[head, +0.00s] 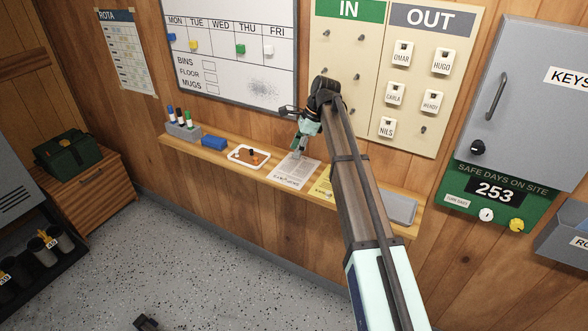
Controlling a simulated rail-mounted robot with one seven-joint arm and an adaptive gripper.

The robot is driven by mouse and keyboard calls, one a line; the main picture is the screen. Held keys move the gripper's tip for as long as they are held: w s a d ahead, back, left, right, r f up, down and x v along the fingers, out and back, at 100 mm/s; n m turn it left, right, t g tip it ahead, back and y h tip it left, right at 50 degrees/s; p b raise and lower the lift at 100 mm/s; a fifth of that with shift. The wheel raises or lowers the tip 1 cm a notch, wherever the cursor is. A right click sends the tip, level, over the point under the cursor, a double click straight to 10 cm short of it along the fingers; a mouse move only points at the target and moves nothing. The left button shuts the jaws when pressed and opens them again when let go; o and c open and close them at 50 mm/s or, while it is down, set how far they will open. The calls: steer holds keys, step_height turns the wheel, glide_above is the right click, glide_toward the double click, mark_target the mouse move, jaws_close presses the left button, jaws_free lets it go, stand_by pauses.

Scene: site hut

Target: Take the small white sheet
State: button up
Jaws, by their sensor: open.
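A small white sheet (289,176) with printed lines lies on the narrow wooden shelf below the whiteboard. My gripper (299,152) is over the far part of this sheet, pointing down, with its jaws open. It covers a little of the sheet's far edge. I cannot tell whether the fingertips touch the paper or stay just above it.
The shelf (238,178) also bears a white tray (236,160) with small items, a blue block (214,142), a pen holder (184,131), a yellow sheet (322,187) partly behind my arm and a grey tray (401,208). The IN/OUT board (352,112) is close behind.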

steer(key=p, duration=0.1)
glide_above(284, 176)
steer(key=d, duration=0.2)
steer(key=f, duration=0.5)
steer(key=shift+w+f, duration=0.35)
steer(key=shift+f, duration=0.05)
steer(key=shift+p+x, duration=1.35)
steer(key=shift+x, duration=1.25)
steer(key=shift+s+d, duration=0.1)
steer(key=shift+d, duration=0.05)
jaws_close()
